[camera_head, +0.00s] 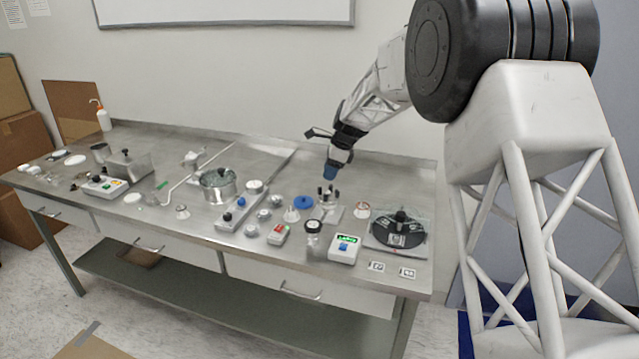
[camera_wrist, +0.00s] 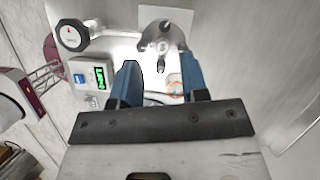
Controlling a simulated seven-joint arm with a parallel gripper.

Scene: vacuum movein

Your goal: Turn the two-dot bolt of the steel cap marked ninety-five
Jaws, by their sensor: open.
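A round steel cap (camera_wrist: 150,34) with dark spots and small bolt-like parts is at the top of the wrist view. A small metal part (camera_wrist: 161,71) shows below it between my fingers. I cannot read any ninety-five marking or dots on the bolts. In the head view the steel piece (camera_head: 328,197) stands upright on the bench, just below my gripper (camera_head: 329,177). My gripper's two blue fingers (camera_wrist: 159,68) are apart, pointing at the lower side of the cap, with nothing held. Whether they touch it cannot be told.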

